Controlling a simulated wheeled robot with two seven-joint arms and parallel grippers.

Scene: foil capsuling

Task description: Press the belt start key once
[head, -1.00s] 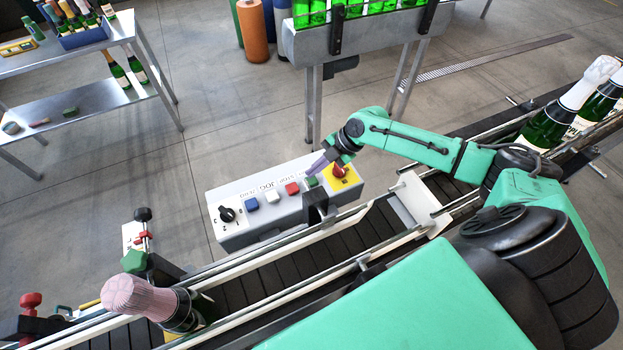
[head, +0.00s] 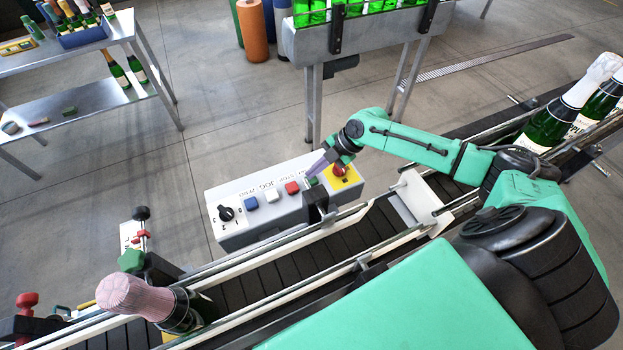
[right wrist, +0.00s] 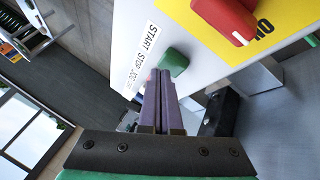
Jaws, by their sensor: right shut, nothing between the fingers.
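The control box (head: 240,228) has a row of coloured keys on its top. The green key (head: 313,182) is at the row's right end, by the START label (right wrist: 149,36); it also shows in the right wrist view (right wrist: 174,61). My right gripper (head: 316,173) is shut and empty, with its purple fingertips at the green key. In the right wrist view the fingertips (right wrist: 158,74) overlap the key's near edge; I cannot tell whether they touch it. My left gripper is not in view.
A red emergency knob (head: 340,170) on a yellow plate (head: 350,181) is close beside the green key. Red (head: 292,188), white (head: 271,195) and blue (head: 251,203) keys and a black selector (head: 226,213) are further left. The conveyor (head: 290,262) runs in front, carrying a pink-capped bottle (head: 180,312).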

